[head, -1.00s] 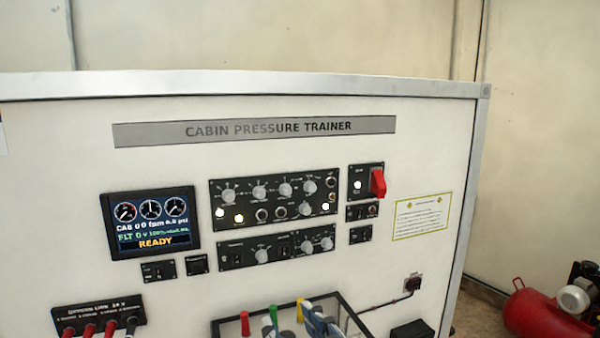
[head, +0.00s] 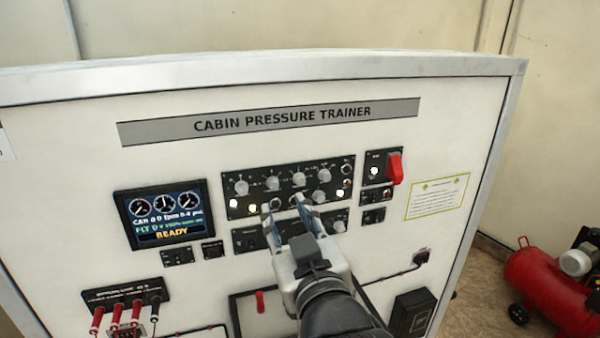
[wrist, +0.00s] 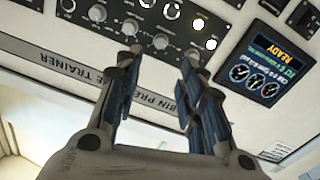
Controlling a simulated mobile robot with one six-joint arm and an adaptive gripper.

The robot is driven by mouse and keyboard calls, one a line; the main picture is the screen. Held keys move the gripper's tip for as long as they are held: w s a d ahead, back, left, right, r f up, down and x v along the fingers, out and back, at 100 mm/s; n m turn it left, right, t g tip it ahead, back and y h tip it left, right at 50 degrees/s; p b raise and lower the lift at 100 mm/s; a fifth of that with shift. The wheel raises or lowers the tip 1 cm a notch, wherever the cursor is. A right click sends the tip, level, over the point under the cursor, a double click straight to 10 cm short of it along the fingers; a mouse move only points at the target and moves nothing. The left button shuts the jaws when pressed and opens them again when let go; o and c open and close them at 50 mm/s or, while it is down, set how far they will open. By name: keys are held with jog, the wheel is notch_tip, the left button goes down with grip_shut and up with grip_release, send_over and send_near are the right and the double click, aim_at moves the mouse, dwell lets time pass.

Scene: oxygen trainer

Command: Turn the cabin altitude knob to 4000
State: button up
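The black control panel (head: 232,177) on the white trainer front carries an upper row of grey knobs, among them the leftmost knob (head: 242,188), a second knob (head: 271,185) and a third (head: 298,179). Labels are too small to read, so I cannot tell which is the cabin altitude knob or its setting. My gripper (head: 285,207) is in front of the panel's lower part, covering some controls. In the wrist view, which shows the panel upside down, my gripper (wrist: 161,57) is open and empty, its blue-padded fingers apart, with a knob (wrist: 160,41) just beyond the gap.
A display (head: 163,213) reads READY, left of the panel. A red switch handle (head: 394,168) sits at right. Red and black plugs (head: 115,318) stick out at lower left. A red tank (head: 545,290) stands on the floor.

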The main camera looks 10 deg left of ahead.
aim_at(274, 186)
jog(key=p+x, duration=0.2)
jog(key=x, duration=0.8)
jog(key=shift+f, duration=0.15)
jog(key=shift+c, duration=0.6)
grip_shut()
